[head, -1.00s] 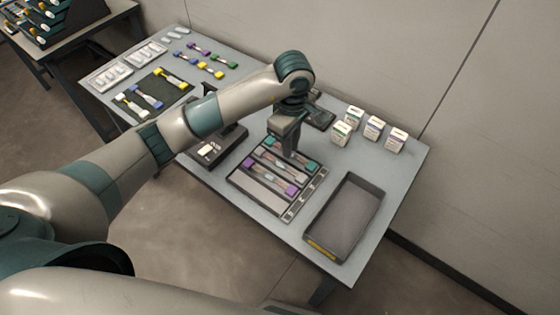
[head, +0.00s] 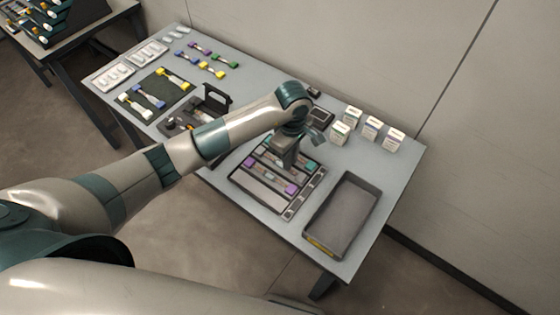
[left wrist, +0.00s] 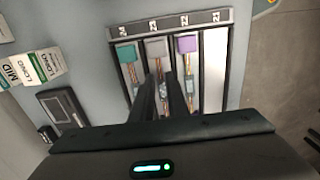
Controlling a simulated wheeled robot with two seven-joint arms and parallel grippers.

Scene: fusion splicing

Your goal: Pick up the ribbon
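A slotted tray (head: 262,196) on the table holds three ribbons side by side. In the left wrist view they have a teal connector (left wrist: 127,54), a grey connector (left wrist: 156,47) and a purple connector (left wrist: 187,44), each with a copper-coloured strip below. A fourth slot (left wrist: 214,70) is empty. My left gripper (head: 285,166) points down over the tray. In the left wrist view its two fingers (left wrist: 163,82) are apart, with the grey-ended ribbon's strip showing between them. Contact cannot be told. The gripper body hides the lower ribbon ends. My right gripper is not in view.
An empty dark bin (head: 342,215) stands right of the tray. Several small white boxes (head: 372,129) stand at the back right. A dark device with a raised lid (head: 214,99) is behind my forearm. More ribbons lie on a dark mat (head: 152,106).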

